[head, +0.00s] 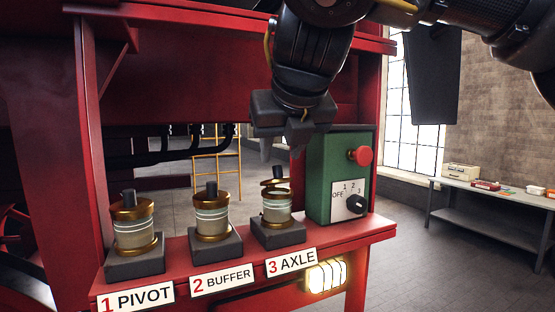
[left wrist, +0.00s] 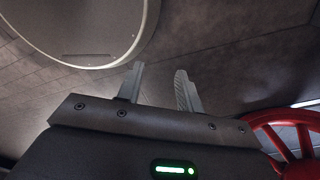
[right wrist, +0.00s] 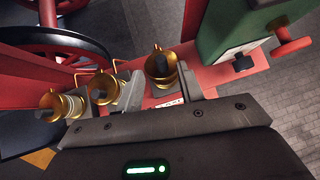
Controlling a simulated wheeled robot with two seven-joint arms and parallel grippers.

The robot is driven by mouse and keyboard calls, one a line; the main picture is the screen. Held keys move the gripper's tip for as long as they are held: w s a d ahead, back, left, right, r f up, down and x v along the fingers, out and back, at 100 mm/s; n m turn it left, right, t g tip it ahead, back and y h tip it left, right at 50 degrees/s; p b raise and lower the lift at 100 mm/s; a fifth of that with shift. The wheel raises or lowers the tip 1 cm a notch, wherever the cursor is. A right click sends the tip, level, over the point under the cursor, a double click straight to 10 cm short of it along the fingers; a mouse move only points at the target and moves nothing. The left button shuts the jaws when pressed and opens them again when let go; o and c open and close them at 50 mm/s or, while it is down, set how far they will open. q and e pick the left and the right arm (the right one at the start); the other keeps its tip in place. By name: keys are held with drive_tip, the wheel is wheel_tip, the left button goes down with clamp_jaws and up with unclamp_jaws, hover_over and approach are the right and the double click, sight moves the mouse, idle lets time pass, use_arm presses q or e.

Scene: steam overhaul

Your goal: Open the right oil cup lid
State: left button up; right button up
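The right oil cup (head: 277,210), glass and brass, stands on a dark block behind the 3 AXLE label. Its brass lid (head: 274,183) sits tilted, with a gap between it and the brass rim. My right gripper (head: 297,140) is above that cup, slightly to its right, apart from it. In the right wrist view its fingers (right wrist: 160,88) are spread and empty, and the cup's brass top (right wrist: 161,67) shows beyond and between them. My left gripper (left wrist: 158,88) is out of the head view; its fingers are apart with nothing between them.
The PIVOT cup (head: 132,225) and BUFFER cup (head: 211,212) stand to the left on the red shelf (head: 350,233), with brass tops down.

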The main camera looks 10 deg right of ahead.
sight(278, 170)
drive_tip(key=x, duration=0.3)
drive_tip(key=shift+w+r+p, duration=0.1)
drive_tip(key=shift+w+p, duration=0.05)
drive_tip(key=shift+p, duration=0.2)
drive_tip(key=shift+w+f, duration=0.3)
drive_tip(key=shift+f, duration=0.15)
drive_tip(key=shift+w+a+f, duration=0.1)
drive_tip(key=shift+f, duration=0.1)
clamp_jaws()
